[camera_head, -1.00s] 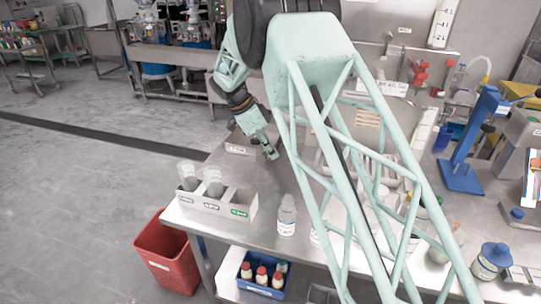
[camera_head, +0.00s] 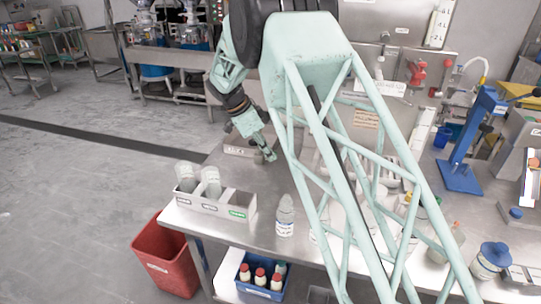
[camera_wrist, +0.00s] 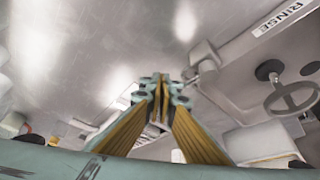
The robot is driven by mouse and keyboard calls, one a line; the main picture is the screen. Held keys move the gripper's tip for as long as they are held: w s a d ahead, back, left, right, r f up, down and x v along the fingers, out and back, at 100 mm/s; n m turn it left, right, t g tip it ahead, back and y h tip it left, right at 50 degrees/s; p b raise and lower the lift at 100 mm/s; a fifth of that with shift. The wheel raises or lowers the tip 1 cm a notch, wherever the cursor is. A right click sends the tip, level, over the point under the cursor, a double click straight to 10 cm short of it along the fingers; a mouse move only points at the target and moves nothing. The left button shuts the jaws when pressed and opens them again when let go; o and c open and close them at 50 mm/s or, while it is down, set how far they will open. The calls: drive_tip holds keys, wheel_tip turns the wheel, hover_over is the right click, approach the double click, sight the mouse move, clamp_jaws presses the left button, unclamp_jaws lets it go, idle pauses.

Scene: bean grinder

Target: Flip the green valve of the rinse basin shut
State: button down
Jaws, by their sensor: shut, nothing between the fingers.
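My gripper (camera_head: 269,156) hangs low over the far left part of the steel table in the head view, tilted down, with closed fingers. In the wrist view, the gripper (camera_wrist: 160,82) has its fingers together with nothing between them. A white label reading RINSE (camera_wrist: 283,16) is at the top right of the wrist view, on a grey metal surface. A grey fitting (camera_wrist: 204,54) lies just right of the fingertips; I cannot tell what it is. I cannot make out a green valve in either view. My arm hides much of the table behind it.
A grey handwheel (camera_wrist: 290,96) is at the right of the wrist view. On the table stand a grey rack with jars (camera_head: 215,203), a clear bottle (camera_head: 285,215) and a blue press stand (camera_head: 462,175). A red bin (camera_head: 167,262) is on the floor. Red valves (camera_head: 417,71) are at the back.

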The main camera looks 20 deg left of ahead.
drive_tip(key=shift+s+a+f+b, duration=0.1)
drive_tip(key=shift+s+f+b, duration=0.1)
drive_tip(key=shift+s+b, duration=0.4)
drive_tip(key=shift+s+a+f+b, duration=0.15)
drive_tip(key=shift+s+b, duration=0.1)
drive_tip(key=shift+s, duration=0.5)
drive_tip(key=s+r+p, duration=0.2)
drive_tip(key=s+r, duration=0.2)
drive_tip(key=r, duration=0.5)
drive_tip(key=shift+s+a+p, duration=0.25)
drive_tip(key=shift+s+p, duration=0.05)
